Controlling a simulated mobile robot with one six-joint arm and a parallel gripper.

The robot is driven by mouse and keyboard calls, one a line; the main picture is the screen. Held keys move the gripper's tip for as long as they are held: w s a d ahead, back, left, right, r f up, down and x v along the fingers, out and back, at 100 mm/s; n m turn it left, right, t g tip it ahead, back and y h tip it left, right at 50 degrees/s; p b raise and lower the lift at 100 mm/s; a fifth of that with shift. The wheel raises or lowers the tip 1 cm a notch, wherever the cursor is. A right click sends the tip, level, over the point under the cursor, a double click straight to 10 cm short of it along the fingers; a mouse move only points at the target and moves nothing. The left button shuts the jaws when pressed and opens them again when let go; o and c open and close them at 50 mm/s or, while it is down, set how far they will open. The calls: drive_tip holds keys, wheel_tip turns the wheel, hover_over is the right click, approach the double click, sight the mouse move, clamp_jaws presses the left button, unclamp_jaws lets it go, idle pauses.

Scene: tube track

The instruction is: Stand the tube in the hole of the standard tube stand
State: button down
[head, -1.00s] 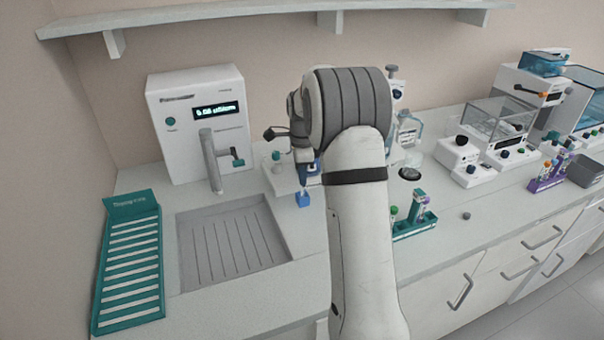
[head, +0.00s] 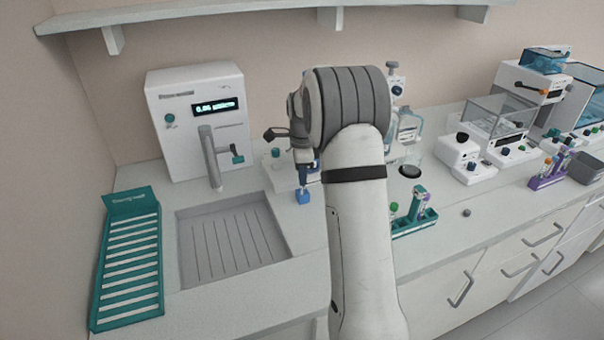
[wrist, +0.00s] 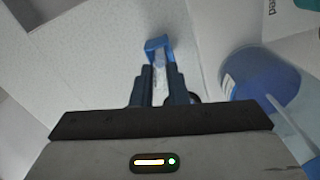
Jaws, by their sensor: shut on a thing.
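My gripper (wrist: 160,88) is shut on a pale, narrow, partly clear thing (wrist: 159,72) that looks like the tube, mostly hidden between the dark fingers. A small blue block-like piece (wrist: 158,44) shows just past the fingertips in the wrist view. It also shows in the head view (head: 303,197), low beneath my gripper (head: 309,180), on or just above the bench right of the sink. I cannot tell whether this blue piece is the tube stand, nor whether the tube is inside it. My arm hides part of the bench behind it.
A sunken sink (head: 232,240) and a teal slotted rack (head: 128,260) lie to the left. A white dispenser (head: 200,125) stands behind. A teal rack (head: 415,225) with capped tubes is right of my arm. A bottle with blue contents (wrist: 250,85) is close right in the wrist view.

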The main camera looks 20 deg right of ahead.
drive_tip(key=c, duration=1.3)
unclamp_jaws()
drive_tip(key=shift+c, duration=0.2)
wheel_tip(320, 180, up, 7)
drive_tip(key=shift+r+b, duration=0.1)
drive_tip(key=shift+b, duration=0.2)
drive_tip(key=shift+r, duration=0.3)
